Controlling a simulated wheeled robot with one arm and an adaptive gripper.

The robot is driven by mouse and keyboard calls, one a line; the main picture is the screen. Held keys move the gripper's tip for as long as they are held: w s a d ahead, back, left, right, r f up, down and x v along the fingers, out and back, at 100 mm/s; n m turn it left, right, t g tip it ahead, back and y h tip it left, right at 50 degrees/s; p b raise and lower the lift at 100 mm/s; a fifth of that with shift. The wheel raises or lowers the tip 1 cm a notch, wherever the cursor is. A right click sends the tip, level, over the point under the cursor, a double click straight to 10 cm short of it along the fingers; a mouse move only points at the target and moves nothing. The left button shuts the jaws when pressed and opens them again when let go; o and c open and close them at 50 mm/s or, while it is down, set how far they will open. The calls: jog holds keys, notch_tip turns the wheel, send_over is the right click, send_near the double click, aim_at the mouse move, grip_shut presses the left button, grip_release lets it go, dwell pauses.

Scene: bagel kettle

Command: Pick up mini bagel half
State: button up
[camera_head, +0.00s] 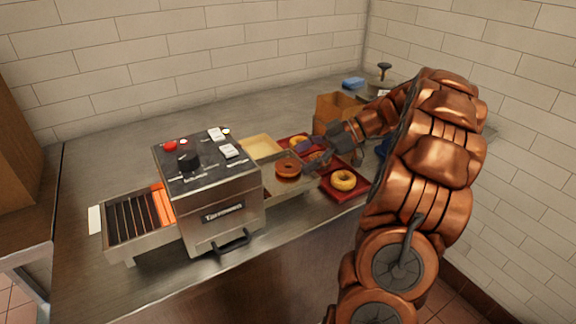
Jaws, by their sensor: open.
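A pale mini bagel half (343,180) lies on the front red tray (338,194), to the right of the toaster. Another pale bagel half (298,142) lies on the back red tray (283,142). A browned bagel half (288,167) sits at the toaster's right-hand tray end. My gripper (311,152) is open and reaches in from the right, above the area between the red trays and close to the browned half. A brownish piece shows under the fingers, mostly hidden. I cannot tell whether my gripper touches anything.
The steel conveyor toaster (224,205) stands on the counter, with a heating rack (135,215) on its left. A pale yellow tray (261,146) lies behind it. A brown box (334,106), a blue item (353,83) and a kettle-like vessel are at the back right. The back left counter is clear.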

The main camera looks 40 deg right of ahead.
aim_at(284, 167)
jog(key=shift+p+x, duration=0.35)
jog(key=shift+x, duration=1.25)
jog(key=c, duration=0.6)
